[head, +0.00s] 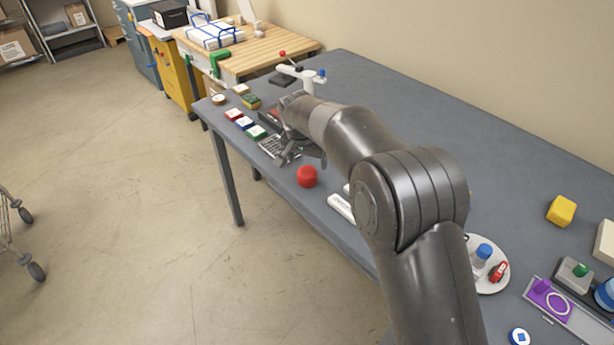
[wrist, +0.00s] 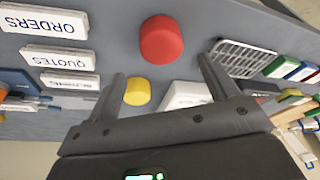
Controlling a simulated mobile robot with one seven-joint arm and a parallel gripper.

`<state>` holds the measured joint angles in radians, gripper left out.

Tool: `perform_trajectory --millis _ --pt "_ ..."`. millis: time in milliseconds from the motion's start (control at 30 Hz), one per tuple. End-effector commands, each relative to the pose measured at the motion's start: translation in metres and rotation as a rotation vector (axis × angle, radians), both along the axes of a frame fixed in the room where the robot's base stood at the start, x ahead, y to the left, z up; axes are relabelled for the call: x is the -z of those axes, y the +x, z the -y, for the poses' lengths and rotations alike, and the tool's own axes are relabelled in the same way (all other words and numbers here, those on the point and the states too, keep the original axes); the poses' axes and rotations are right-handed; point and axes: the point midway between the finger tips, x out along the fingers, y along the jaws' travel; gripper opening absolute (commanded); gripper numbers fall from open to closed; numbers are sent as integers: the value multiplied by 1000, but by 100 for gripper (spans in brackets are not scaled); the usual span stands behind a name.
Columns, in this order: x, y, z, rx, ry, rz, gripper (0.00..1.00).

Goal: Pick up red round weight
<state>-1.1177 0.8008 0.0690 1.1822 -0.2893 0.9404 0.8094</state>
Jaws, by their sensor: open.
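The red round weight (head: 307,177) stands on the grey table near its front edge in the head view. In the wrist view the red round weight (wrist: 161,40) is at the top middle, beyond the fingertips. My gripper (wrist: 160,68) is open and empty, with its two fingers spread apart. In the head view my gripper (head: 300,155) is above the table, behind and a little left of the weight, partly hidden by my arm. The weight is apart from both fingers.
A wire rack (wrist: 240,58) lies beside the weight. White labelled blocks (wrist: 45,22) and a yellow round piece (wrist: 138,92) are in the wrist view. Red, blue and green boxes (head: 245,122) line the far left. The grey table (head: 350,80) has free room behind my arm.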

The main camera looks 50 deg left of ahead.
Motion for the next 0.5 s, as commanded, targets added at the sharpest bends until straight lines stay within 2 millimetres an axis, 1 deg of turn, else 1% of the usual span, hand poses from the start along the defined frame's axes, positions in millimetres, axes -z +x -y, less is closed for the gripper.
perform_trajectory --millis 33,100,267,433,500 --pt "9 2 -1 0 -1 0 79" --pt "16 4 -2 1 -1 -1 79" --pt "26 5 -4 1 0 0 79" --pt "51 4 -7 -1 -2 0 79" --pt "62 7 -8 1 -2 0 79"
